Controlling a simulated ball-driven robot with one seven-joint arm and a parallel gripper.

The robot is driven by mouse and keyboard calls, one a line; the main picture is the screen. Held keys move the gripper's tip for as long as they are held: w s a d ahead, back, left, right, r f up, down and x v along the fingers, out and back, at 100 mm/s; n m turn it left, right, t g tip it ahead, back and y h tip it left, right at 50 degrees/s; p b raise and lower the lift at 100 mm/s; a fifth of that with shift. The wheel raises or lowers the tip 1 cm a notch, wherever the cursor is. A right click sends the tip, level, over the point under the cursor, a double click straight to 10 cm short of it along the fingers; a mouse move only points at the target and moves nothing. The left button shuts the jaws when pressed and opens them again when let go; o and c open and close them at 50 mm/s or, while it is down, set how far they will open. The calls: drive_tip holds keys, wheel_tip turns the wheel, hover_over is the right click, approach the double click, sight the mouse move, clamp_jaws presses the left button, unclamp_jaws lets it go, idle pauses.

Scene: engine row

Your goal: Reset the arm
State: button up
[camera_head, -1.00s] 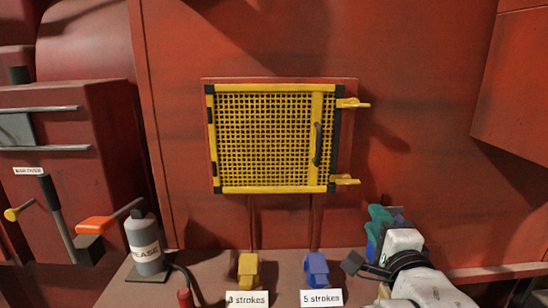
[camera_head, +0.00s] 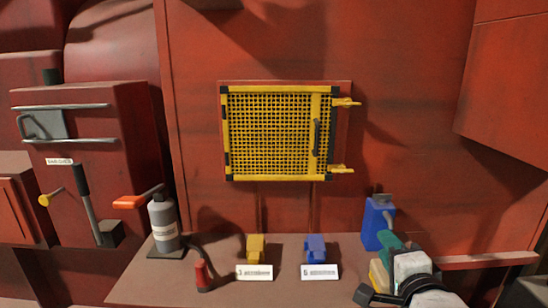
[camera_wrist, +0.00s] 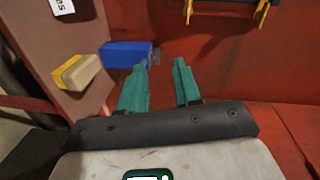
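My gripper (camera_head: 390,248) is at the lower right in the head view, above the right end of the brown shelf. In the wrist view its two teal fingers (camera_wrist: 160,88) stand apart with nothing between them. A blue can (camera_head: 378,222) stands on the shelf just behind the fingers; it also shows in the wrist view (camera_wrist: 124,54), left of the fingertips. A yellow block (camera_wrist: 77,72) lies near it, partly hidden by my gripper in the head view.
A yellow mesh door (camera_head: 272,133) with two latches is on the red wall. On the shelf (camera_head: 220,285) stand a grey grease bottle (camera_head: 164,222), a yellow fitting (camera_head: 256,247) and a blue fitting (camera_head: 315,247) with labels. Levers (camera_head: 86,200) are at the left.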

drive_tip(key=s+d+f+n+g+p, duration=0.1)
drive_tip(key=s+d+f+n+g, duration=0.15)
drive_tip(key=s+f, duration=0.3)
drive_tip(key=s+d+f+n+g+h+p, duration=0.1)
drive_tip(key=s+d+f+n+g, duration=0.1)
drive_tip(key=s+f+n+g, duration=0.3)
drive_tip(key=s+d+f+n+p, duration=0.1)
drive_tip(key=s+d+f, duration=0.1)
drive_tip(key=s+f, duration=0.35)
drive_tip(key=s+f+n+g+p, duration=0.1)
drive_tip(key=s+f+n+g, duration=0.2)
drive_tip(key=s, duration=0.7)
drive_tip(key=s+f+n+g, duration=0.4)
drive_tip(key=s+f, duration=0.4)
drive_tip(key=s, duration=0.3)
drive_tip(key=shift+a+f+g+y+p, duration=0.3)
drive_tip(key=shift+a+g+y+p, duration=0.15)
drive_tip(key=shift+g, duration=0.1)
